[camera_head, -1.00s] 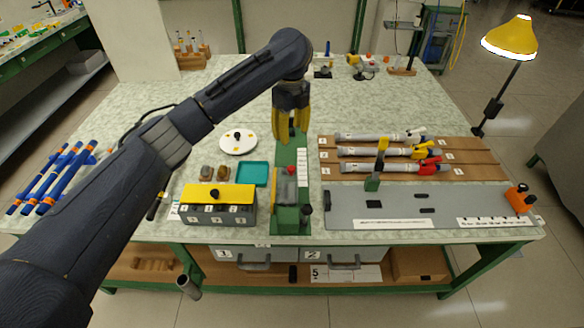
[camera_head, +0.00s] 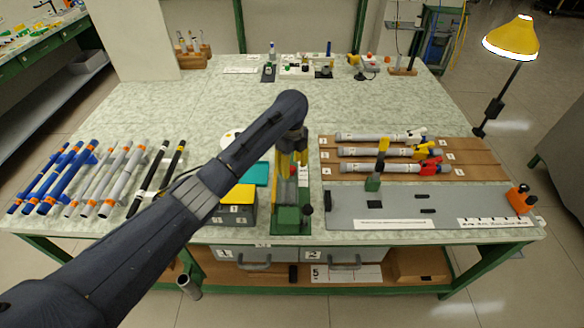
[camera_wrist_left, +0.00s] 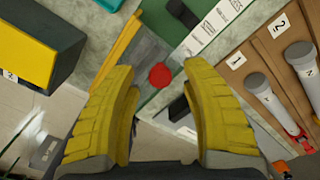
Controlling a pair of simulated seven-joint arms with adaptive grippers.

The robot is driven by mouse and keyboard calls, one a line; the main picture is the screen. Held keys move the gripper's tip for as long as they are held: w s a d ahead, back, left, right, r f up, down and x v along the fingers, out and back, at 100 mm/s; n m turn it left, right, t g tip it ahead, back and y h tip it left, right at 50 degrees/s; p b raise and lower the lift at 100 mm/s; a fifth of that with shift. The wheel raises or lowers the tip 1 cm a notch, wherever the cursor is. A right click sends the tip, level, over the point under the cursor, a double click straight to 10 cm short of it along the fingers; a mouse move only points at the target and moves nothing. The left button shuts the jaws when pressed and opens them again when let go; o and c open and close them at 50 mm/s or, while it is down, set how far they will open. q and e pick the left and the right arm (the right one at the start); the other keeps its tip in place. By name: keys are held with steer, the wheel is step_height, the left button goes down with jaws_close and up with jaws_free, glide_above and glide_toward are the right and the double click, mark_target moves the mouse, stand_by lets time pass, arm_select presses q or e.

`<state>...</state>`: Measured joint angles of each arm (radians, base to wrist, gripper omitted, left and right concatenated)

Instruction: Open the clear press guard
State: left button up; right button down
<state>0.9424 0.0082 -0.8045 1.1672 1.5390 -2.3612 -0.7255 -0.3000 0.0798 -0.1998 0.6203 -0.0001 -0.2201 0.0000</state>
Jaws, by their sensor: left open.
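The press (camera_head: 290,218) is a green fixture at the middle of the table's front edge, partly hidden by my left arm. In the left wrist view its green base (camera_wrist_left: 160,20) carries a grey, possibly see-through panel (camera_wrist_left: 148,48) beside a yellow strip, with a round red knob (camera_wrist_left: 160,76). I cannot clearly make out the clear guard's outline or its position. My left gripper (camera_head: 292,174) points down over the press, open and empty. In the wrist view its yellow fingers (camera_wrist_left: 158,78) stand apart on either side of the knob. Contact cannot be told. My right gripper is not in view.
A yellow-topped box (camera_head: 238,214) and a teal tray (camera_head: 257,174) stand close on the left. A grey board (camera_head: 400,205) and brown racks (camera_head: 480,160) with tubes lie on the right. Several rods (camera_head: 110,175) lie far left.

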arm_select(q)
steer(key=shift+f, duration=0.35)
jaws_close()
stand_by(0.3)
